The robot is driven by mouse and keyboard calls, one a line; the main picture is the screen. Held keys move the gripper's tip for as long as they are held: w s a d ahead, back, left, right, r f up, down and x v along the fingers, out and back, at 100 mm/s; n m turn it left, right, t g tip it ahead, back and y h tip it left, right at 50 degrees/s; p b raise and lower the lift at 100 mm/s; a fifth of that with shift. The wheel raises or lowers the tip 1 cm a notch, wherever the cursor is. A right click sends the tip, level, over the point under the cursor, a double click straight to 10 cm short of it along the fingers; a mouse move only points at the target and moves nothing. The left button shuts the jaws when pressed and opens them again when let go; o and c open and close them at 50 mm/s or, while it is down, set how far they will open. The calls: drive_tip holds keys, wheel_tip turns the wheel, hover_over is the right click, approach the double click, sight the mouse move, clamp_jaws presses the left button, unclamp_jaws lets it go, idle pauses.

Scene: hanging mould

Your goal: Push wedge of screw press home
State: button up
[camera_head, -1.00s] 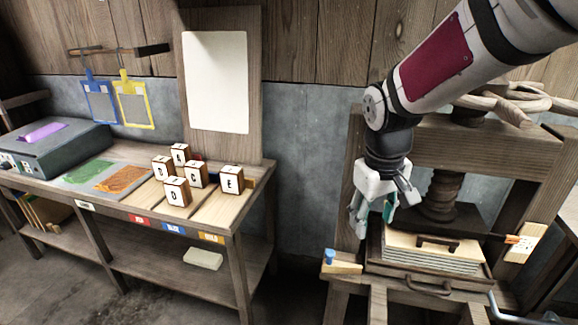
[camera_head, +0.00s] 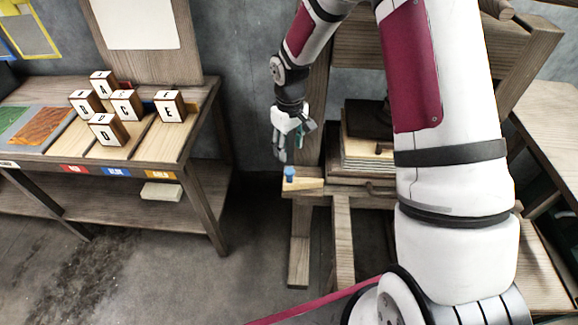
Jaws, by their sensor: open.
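The wooden screw press (camera_head: 331,75) stands right of centre, partly hidden behind my arm. The pale wooden wedge (camera_head: 304,184) with a blue knob (camera_head: 290,173) lies at the left end of the press bed. My gripper (camera_head: 281,157) is open and empty, pointing down just above and behind the blue knob; whether it touches cannot be told. A stack of pale boards (camera_head: 368,156) sits on the press bed under a dark plate. My arm hides the press's screw and right side.
A wooden bench (camera_head: 215,150) at left holds several lettered blocks (camera_head: 126,104). A pale block (camera_head: 161,191) lies on its lower shelf. Another table (camera_head: 550,100) stands at right. The floor between bench and press is clear.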

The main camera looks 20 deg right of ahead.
sight(290, 170)
wheel_tip(290, 170, down, 9)
drive_tip(key=shift+f, duration=0.2)
idle(0.3)
clamp_jaws()
drive_tip(key=shift+s+d, duration=0.1)
